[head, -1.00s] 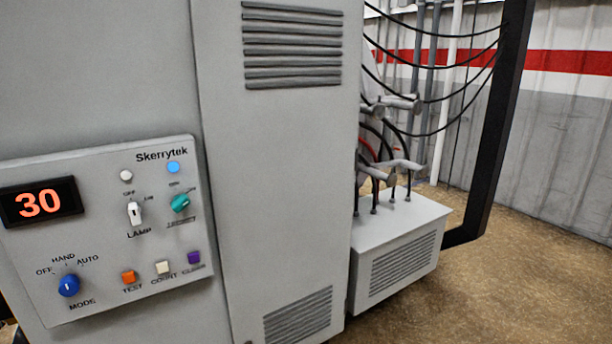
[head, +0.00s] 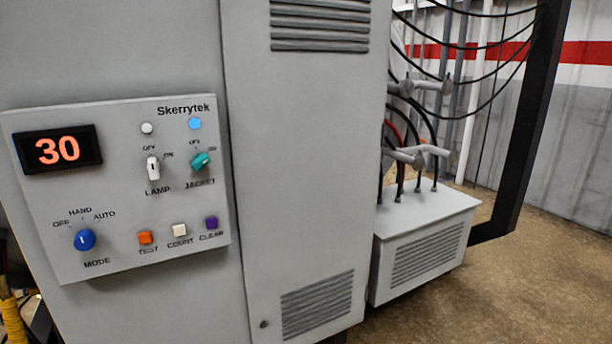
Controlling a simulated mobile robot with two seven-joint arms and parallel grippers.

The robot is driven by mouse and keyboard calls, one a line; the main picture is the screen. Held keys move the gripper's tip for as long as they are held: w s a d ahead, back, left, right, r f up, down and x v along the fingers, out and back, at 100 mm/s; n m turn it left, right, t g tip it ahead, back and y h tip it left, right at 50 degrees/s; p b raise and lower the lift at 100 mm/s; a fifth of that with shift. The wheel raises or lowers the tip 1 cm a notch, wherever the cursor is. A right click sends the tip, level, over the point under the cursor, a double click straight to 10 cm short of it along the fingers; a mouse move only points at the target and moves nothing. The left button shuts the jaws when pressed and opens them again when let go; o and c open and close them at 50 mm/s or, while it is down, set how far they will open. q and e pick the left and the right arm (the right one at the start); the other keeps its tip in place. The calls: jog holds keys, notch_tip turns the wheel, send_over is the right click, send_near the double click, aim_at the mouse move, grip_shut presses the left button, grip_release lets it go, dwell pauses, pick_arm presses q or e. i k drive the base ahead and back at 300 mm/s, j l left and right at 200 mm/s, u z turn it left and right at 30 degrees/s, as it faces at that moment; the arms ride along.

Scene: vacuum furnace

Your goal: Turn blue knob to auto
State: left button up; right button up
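The blue knob (head: 85,240) is at the lower left of the control panel (head: 100,278) in the head view, above the word MODE. OFF, HAND and AUTO are printed in an arc above it, AUTO at the right. Its white mark looks close to upright, tilted slightly left; I cannot tell exactly which label it points to. Neither of my grippers is in view, and nothing touches the knob.
The panel also carries a display (head: 58,150) reading 30, a white LAMP switch (head: 153,168), a teal JACKET knob (head: 200,161), and orange (head: 145,237), white (head: 179,230) and purple (head: 211,223) buttons. A grey box (head: 425,225) stands right; floor beyond is clear.

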aim_at(84, 240)
jog(key=j+u, duration=0.1)
jog(key=u, duration=0.6)
jog(key=j+u, duration=0.2)
jog(key=u, duration=0.2)
jog(key=k, duration=0.05)
